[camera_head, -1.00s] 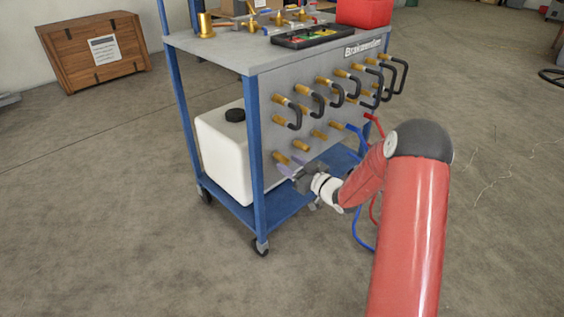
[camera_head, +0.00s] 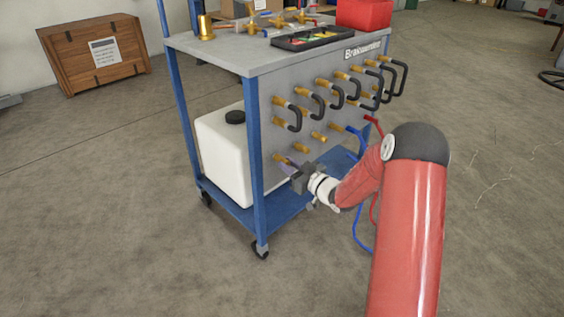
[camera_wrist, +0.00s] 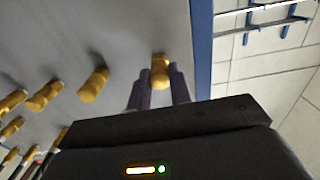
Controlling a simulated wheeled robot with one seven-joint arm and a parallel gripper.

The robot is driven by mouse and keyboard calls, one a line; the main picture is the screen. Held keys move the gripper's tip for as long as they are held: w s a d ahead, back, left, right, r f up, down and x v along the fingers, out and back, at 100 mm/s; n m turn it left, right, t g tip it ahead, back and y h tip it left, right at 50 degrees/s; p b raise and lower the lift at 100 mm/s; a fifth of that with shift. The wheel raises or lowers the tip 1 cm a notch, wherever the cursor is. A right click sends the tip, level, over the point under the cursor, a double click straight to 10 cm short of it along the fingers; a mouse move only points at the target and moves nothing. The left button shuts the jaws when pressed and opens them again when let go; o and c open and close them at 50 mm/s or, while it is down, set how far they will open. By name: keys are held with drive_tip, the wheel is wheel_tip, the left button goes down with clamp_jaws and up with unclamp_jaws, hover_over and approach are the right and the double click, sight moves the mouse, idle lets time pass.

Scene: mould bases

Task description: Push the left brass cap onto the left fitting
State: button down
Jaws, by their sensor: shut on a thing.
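The left fitting (camera_head: 279,158) is a short brass stub, lowest and leftmost on the grey front panel (camera_head: 287,202) of the cart. My gripper (camera_head: 289,163) is at the panel's lower left, just right of this stub in the head view. In the wrist view its two dark fingers (camera_wrist: 160,80) are shut on the brass cap (camera_wrist: 160,77), a small rounded piece. More brass shows directly beyond the cap. The cap is in line with it, but I cannot tell whether they touch or how far the cap is on. In the head view the cap is not distinct.
Other brass fittings (camera_head: 318,136) and black looped hoses (camera_head: 295,118) stick out above and to the right. Red and blue hoses (camera_head: 360,205) hang at the right. A blue cart post (camera_head: 254,150) stands close on the left. A white tank (camera_head: 222,150) sits behind it.

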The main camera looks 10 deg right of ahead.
drive_tip(key=shift+s+d, duration=0.1)
drive_tip(key=shift+v, duration=2.4)
drive_tip(key=v, duration=0.6)
drive_tip(key=shift+b, duration=0.45)
